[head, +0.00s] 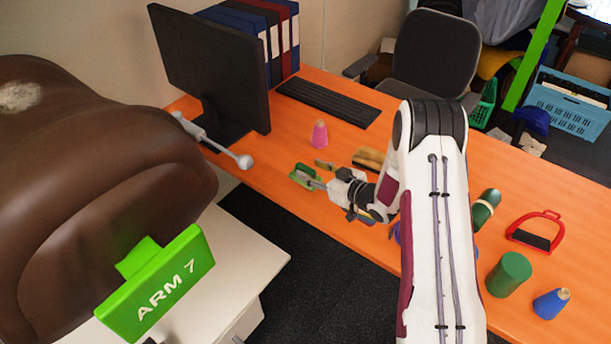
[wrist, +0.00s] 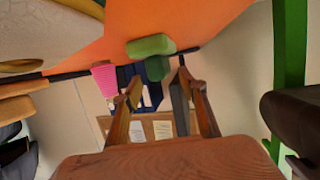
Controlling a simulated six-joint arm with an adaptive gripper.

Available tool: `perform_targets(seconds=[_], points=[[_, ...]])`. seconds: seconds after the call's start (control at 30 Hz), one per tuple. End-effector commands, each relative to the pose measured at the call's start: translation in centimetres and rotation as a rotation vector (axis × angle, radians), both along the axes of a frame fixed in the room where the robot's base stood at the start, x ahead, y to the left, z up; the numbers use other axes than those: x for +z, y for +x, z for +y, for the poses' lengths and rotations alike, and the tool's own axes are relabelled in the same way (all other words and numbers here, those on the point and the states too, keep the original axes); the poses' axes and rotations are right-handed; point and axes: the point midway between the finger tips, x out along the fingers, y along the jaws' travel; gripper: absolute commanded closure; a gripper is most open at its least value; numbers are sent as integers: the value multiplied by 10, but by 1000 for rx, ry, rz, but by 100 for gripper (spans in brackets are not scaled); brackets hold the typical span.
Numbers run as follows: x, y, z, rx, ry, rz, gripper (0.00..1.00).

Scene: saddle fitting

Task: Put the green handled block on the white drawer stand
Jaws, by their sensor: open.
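The green handled block (head: 302,178) lies on the orange table near its front edge, left of my gripper (head: 326,185). My gripper is at its right side, with the fingers pointing at it. In the wrist view the block (wrist: 150,44) shows just beyond the fingertips, with a darker green part below it. My gripper (wrist: 158,88) is open there, its fingers apart with nothing seen held between them. Whether a fingertip touches the block cannot be told. The white drawer stand (head: 252,257) is at the lower left of the head view; its wrist-view position is unclear.
A brown saddle (head: 80,180) and a green ARM 7 sign (head: 160,285) crowd the stand's left side. A white rod with a ball end (head: 243,161) juts toward the table. A pink object (head: 319,135), a brush (head: 370,158) and a monitor (head: 215,75) are near the block.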

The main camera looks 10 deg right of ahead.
Motion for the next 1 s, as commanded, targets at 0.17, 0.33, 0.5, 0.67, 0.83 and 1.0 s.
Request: perform_targets(seconds=[0.17,0.33,0.5,0.67,0.83,1.0], points=[[-2,7,5,0,1,0,58],[-2,8,5,0,1,0,58],[-2,7,5,0,1,0,58],[-2,7,5,0,1,0,58],[-2,7,5,0,1,0,100],[-2,7,5,0,1,-2,100]])
